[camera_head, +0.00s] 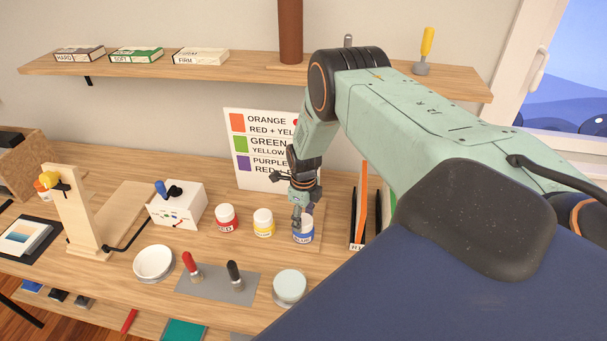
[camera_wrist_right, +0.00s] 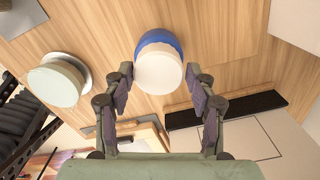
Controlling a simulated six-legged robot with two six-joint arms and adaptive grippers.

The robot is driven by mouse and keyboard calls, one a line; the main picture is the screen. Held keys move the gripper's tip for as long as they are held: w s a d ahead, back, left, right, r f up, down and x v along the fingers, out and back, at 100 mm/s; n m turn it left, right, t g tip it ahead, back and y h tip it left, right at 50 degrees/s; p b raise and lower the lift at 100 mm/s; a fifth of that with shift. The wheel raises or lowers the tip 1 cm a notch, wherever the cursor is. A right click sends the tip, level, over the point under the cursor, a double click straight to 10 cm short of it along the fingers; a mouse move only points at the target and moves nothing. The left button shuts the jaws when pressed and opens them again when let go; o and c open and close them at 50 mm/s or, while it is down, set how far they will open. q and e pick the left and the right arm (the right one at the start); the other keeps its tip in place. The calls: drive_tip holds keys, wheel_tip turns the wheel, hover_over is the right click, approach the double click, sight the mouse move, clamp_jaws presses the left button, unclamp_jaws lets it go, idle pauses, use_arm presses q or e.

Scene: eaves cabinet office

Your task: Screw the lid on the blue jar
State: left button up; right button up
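The blue jar (camera_head: 303,237) stands upright on the worktop, at the right end of a row of jars. In the right wrist view, a pale round lid (camera_wrist_right: 158,72) sits over the blue jar (camera_wrist_right: 155,38), with blue showing past its far edge. I cannot tell how tight the lid is. My right gripper (camera_head: 297,220) points down at the jar and partly hides it. In the wrist view its fingers (camera_wrist_right: 160,98) are apart, one on each side of the lid, with visible gaps. My left gripper is out of view.
A red jar (camera_head: 227,218) and a yellow jar (camera_head: 264,223) stand left of the blue jar. A pale round-topped container (camera_head: 290,286) stands in front, beside a grey mat (camera_head: 216,284) with two handled tools. Upright folders (camera_head: 358,215) stand close on the right.

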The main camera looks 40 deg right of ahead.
drive_tip(key=o, duration=0.3)
drive_tip(key=shift+o, duration=0.2)
